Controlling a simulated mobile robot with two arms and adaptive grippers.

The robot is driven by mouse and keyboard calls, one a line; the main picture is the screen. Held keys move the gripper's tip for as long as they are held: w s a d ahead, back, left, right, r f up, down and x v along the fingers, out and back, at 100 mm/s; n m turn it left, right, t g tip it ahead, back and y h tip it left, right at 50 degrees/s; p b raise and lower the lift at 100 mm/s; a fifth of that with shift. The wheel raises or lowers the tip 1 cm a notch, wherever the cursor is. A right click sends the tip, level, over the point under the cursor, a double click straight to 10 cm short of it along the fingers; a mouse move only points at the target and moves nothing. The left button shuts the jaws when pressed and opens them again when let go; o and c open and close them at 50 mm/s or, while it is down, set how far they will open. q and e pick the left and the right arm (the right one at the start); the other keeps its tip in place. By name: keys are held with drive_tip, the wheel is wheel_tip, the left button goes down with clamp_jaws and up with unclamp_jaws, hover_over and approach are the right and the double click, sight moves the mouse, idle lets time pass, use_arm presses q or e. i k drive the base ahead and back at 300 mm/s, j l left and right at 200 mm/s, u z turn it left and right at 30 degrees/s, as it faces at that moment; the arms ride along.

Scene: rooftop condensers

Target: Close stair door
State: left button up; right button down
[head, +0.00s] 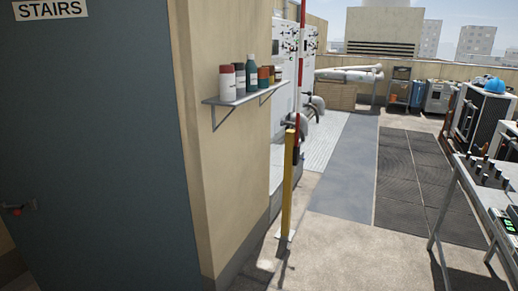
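The stair door (95,130) is a large blue-grey panel filling the left of the head view. It bears a STAIRS sign (50,9) at the top. A handle with a red part (18,208) sits near its left edge. The door's right edge meets a beige wall (222,150). A bit of beige wall with a dark base shows past its lower left edge. I cannot tell from this view whether the door is shut or ajar. Neither of my grippers is in view.
A wall shelf (245,98) holds several bottles and cans. A yellow post (288,180) stands by the wall corner. A metal table (490,190) with tools is at right, condensers (485,118) behind it. The grey walkway (345,170) between is clear.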

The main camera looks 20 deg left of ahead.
sight(91, 134)
drive_tip(key=i+j+u, duration=0.1)
drive_tip(key=i+u, duration=0.6)
drive_tip(key=u, duration=0.15)
drive_tip(key=i+l+u, duration=0.1)
drive_tip(key=i+u, duration=0.3)
